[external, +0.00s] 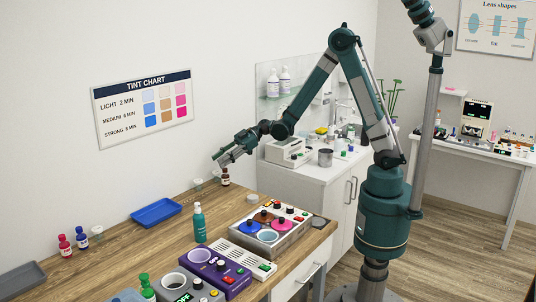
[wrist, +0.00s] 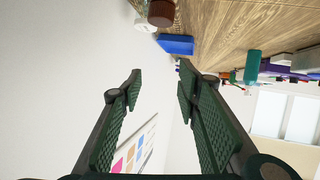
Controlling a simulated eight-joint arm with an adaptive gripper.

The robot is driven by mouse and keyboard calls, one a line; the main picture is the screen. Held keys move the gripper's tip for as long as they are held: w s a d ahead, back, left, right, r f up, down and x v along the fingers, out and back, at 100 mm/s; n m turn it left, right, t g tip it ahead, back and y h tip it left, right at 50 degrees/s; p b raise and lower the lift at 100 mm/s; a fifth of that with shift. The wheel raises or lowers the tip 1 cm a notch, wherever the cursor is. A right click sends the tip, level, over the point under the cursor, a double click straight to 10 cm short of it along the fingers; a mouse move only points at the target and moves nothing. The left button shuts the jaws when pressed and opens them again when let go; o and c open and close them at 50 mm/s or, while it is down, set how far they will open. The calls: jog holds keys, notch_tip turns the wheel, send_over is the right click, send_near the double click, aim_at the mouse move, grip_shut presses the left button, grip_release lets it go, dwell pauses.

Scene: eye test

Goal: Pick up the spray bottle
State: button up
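In the wrist view a teal shape (wrist: 252,67), which looks like this bottle, lies sideways right of the fingers. My gripper (external: 221,157) is in the air above the far part of the counter, behind and above the bottle and well apart from it. In the wrist view my gripper (wrist: 160,84) has its two green ridged fingers spread, with nothing between them.
A brown bottle (external: 225,178) stands at the counter's far end below my gripper. A blue tray (external: 156,212) lies left of the spray bottle. A machine with colored wells (external: 294,224) and a purple device (external: 216,271) stand to its right and front. Bare wood lies left of it.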

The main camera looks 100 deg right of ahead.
jog(key=w+a+n+y+b, duration=0.1)
jog(key=w+a+y, duration=0.1)
jog(key=a, duration=0.8)
jog(key=w+a+n+y+b, duration=0.1)
jog(key=w+a+y+b, duration=0.15)
jog(key=a, duration=0.75)
jog(key=n+g+y+b, duration=0.1)
jog(key=y+b, duration=0.1)
jog(key=y, duration=0.1)
send_near(198, 204)
jog(key=shift+w+a+f, duration=0.25)
jog(key=shift+w+f, duration=0.25)
jog(key=shift+w, duration=0.3)
jog(key=shift+y, duration=0.25)
jog(key=shift+x, duration=1.3)
jog(key=shift+b+x, duration=0.6)
jog(key=shift+x, duration=2.05)
